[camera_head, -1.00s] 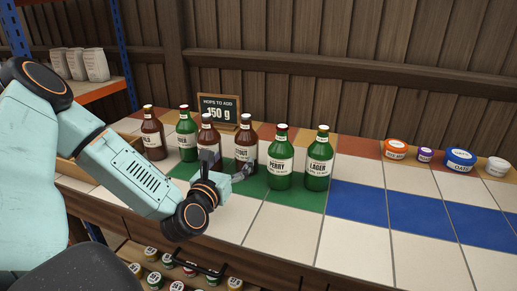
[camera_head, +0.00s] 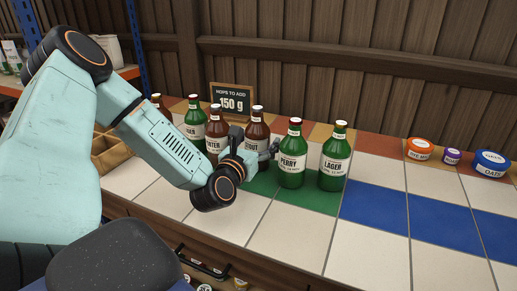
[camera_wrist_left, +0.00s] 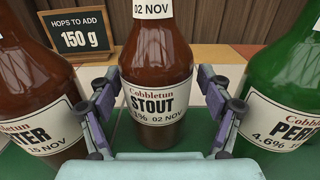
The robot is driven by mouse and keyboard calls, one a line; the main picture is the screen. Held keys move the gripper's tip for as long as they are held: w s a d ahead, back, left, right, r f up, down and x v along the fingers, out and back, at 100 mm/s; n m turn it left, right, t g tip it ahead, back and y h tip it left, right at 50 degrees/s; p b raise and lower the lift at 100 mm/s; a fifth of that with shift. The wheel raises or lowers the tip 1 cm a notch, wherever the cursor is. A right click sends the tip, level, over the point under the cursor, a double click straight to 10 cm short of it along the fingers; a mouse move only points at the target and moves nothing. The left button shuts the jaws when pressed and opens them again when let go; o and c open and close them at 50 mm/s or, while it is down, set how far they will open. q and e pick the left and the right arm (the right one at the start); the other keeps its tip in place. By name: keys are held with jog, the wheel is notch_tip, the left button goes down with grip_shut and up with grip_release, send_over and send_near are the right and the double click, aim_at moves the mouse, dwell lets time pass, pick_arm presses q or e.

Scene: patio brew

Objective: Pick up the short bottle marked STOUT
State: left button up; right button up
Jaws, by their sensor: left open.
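The brown bottle marked STOUT (camera_wrist_left: 158,75) stands upright in the middle of the left wrist view, its cream label facing me. In the head view the stout bottle (camera_head: 257,124) stands in the row, its lower part hidden behind my gripper. My left gripper (camera_head: 256,147) is open in front of it. In the left wrist view the fingers of my left gripper (camera_wrist_left: 162,105) are spread to either side of the bottle's lower half, with a gap showing on each side. My right gripper is not in view.
A brown bottle (camera_wrist_left: 35,85) stands close on the left and the green PERRY bottle (camera_head: 292,158) close on the right. The green LAGER bottle (camera_head: 335,160) stands further right. A sign reading 150 g (camera_head: 233,99) is behind. The blue tiles (camera_head: 375,207) are clear.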

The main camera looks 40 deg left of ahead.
aim_at(263, 134)
pick_arm(q)
jog(key=x, duration=0.1)
jog(key=b+x, duration=0.1)
jog(key=x, duration=0.1)
jog(key=shift+w+a+f, duration=0.2)
jog(key=shift+w+a, duration=0.05)
jog(key=shift+w+r, duration=0.1)
jog(key=shift+w, duration=0.15)
jog(key=shift+a, duration=0.1)
grip_shut()
dwell(0.4)
